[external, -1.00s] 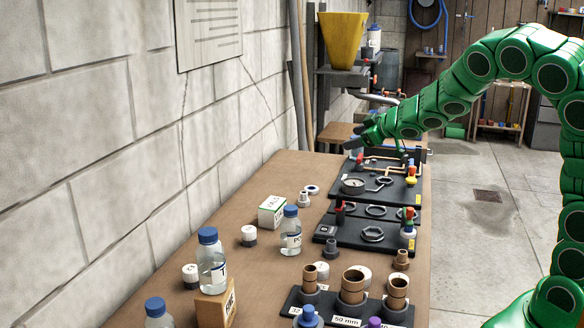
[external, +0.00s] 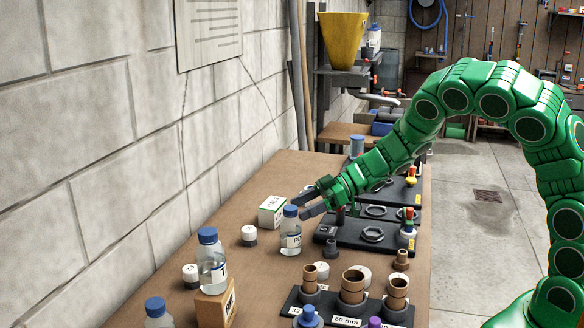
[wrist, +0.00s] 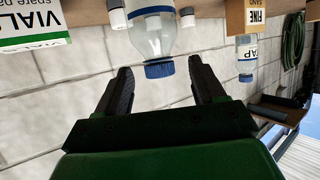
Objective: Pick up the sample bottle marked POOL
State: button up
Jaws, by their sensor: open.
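The bottle marked POOL (external: 291,240) is clear with a blue cap and a white label; only "PO" reads clearly in the external view. It stands upright on the bench. In the wrist view this bottle (wrist: 152,40) appears upside down, its cap between and slightly beyond the finger tips, with gaps on both sides. My gripper (external: 304,205) is open and comes in from the right at cap height, fingertips close to the cap. The gripper also shows in the wrist view (wrist: 160,84), empty.
A vials box (external: 271,211) stands just behind the bottle, a white-capped vial (external: 249,236) to its left. A bottle (external: 211,262), marked TAP in the wrist view (wrist: 246,55), stands on a fine sand box (external: 215,308). Black fitting trays (external: 350,236) lie right; the wall is left.

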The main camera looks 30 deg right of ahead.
aim_at(286, 215)
jog(key=shift+x, duration=3.2)
jog(key=shift+w, duration=0.1)
grip_shut()
